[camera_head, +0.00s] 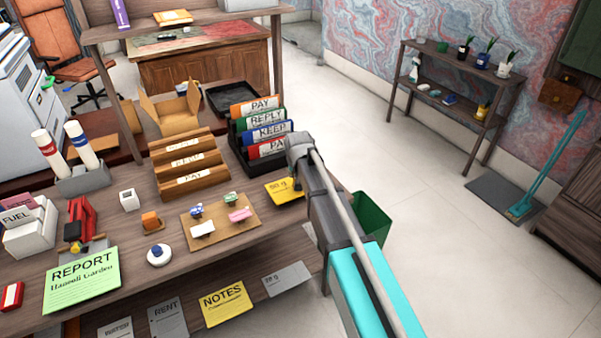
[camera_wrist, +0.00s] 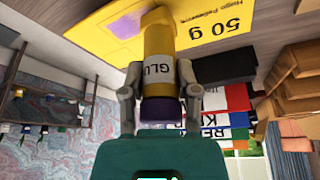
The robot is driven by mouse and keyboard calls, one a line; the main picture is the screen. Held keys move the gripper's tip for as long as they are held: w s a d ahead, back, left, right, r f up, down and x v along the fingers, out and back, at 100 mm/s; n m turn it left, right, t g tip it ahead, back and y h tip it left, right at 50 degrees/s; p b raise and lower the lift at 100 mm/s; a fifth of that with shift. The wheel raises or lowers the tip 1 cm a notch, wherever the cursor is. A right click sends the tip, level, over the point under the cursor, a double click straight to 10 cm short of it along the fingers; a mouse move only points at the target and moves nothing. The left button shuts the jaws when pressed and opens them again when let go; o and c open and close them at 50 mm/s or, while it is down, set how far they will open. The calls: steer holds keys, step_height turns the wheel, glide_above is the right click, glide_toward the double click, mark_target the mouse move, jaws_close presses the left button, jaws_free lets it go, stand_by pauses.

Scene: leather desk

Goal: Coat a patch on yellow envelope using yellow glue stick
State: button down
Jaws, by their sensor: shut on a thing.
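The yellow envelope (camera_head: 284,191) lies flat at the right edge of the desk, partly hidden behind my arm in the head view. In the wrist view the envelope (camera_wrist: 120,28) shows "50 g" and a name printed on it. My gripper (camera_wrist: 158,85) is shut on the yellow glue stick (camera_wrist: 158,45), which has a white "GLU" label and a purple end near the palm. The glue stick's far end is at the envelope's surface; I cannot tell whether it touches. In the head view my gripper (camera_head: 299,178) is over the envelope, its fingers mostly hidden.
A black file rack (camera_head: 238,140) with coloured folders stands just behind the envelope. A cork board (camera_head: 220,222) with small clips lies to the left. A green bin (camera_head: 371,220) stands beyond the desk's right edge, behind my arm. Wooden sorters (camera_head: 190,160) stand farther left.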

steer(key=shift+r, duration=0.1)
stand_by(0.3)
step_height(320, 180, up, 6)
steer(key=p, duration=0.6)
stand_by(0.5)
steer(key=shift+r+p, duration=1.45)
steer(key=shift+p, duration=0.1)
steer(key=shift+f, duration=0.1)
steer(key=shift+w+d+f+b, duration=0.15)
steer(key=shift+f+b, duration=0.15)
steer(key=shift+b, duration=0.1)
steer(key=shift+f, duration=0.2)
steer(key=shift+a+f+b, duration=0.1)
steer(key=shift+a+b, duration=0.1)
steer(key=shift+b, duration=0.1)
